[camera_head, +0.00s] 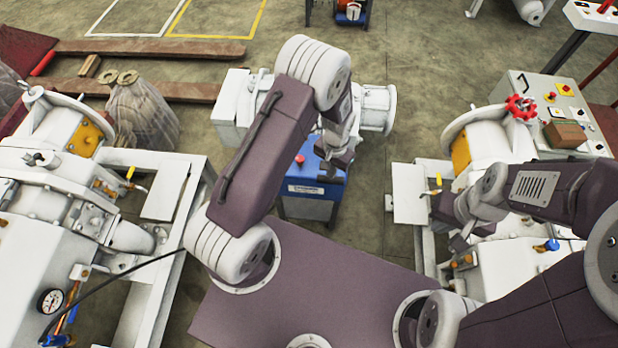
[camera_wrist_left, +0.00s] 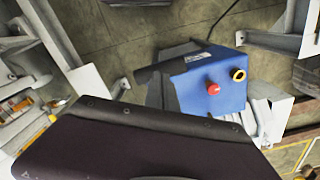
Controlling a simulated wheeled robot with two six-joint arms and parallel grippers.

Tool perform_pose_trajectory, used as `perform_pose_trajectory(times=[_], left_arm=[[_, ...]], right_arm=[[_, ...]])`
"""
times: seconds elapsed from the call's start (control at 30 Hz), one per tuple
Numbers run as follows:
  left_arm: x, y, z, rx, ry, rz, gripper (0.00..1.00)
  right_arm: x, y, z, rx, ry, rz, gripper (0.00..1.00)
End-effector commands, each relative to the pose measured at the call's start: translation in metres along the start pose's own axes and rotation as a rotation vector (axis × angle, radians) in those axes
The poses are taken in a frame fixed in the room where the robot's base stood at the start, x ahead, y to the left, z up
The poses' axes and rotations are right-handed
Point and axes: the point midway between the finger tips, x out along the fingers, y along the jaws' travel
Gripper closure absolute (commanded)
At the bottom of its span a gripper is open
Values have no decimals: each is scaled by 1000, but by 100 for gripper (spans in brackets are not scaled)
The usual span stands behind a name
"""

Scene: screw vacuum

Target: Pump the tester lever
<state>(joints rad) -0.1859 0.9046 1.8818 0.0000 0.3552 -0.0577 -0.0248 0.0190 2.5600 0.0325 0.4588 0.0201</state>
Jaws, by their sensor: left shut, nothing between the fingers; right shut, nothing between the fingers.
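The blue tester box (camera_head: 310,205) stands on the floor in the middle of the head view, with a red button on top and a label on its front. It also shows in the left wrist view (camera_wrist_left: 222,92), with the red button (camera_wrist_left: 213,88) and a yellow ring (camera_wrist_left: 238,75). My left gripper (camera_head: 342,164) is shut and empty, over the right side of the box; I cannot tell whether it touches it. My left arm hides part of the box, and I cannot make out the lever clearly. My right gripper (camera_head: 462,243) is shut and empty beside the right machine.
White machines on frames stand at the left (camera_head: 60,215) and right (camera_head: 490,140). A white cylinder unit (camera_head: 378,108) is behind the box. A control panel (camera_head: 555,105) stands at the far right. Wooden beams (camera_head: 150,47) lie at the back left. Open floor lies at the back centre.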

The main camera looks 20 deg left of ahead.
Motion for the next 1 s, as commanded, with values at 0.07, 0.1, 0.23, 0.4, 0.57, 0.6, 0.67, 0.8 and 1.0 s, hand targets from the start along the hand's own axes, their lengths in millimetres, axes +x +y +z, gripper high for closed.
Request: perform_pose_trajectory(times=[0.07, 0.1, 0.23, 0.4, 0.57, 0.6, 0.67, 0.8, 1.0], left_arm=[[0, 0, 0, 0, 0, 0, 100], [0, 0, 0, 0, 0, 0, 100], [0, 0, 0, 0, 0, 0, 100], [0, 0, 0, 0, 0, 0, 100], [2, 0, 0, 0, 0, 0, 100], [5, 0, 0, 0, 0, 0, 100], [10, 0, 0, 0, -1, 0, 100], [18, 0, 0, 0, 0, 0, 100], [30, 0, 0, 0, 1, 0, 100]], right_arm=[[0, 0, 0, 0, 0, 0, 100], [0, 0, 0, 0, 0, 0, 100], [0, 0, 0, 0, 0, 0, 100], [0, 0, 0, 0, 0, 0, 100], [2, 0, 0, 0, 0, 0, 100], [4, 0, 0, 0, 0, 0, 100], [8, 0, 1, 0, 0, 0, 100], [14, 0, 1, 0, 0, 0, 100], [22, 0, 2, 0, 0, 0, 100]])
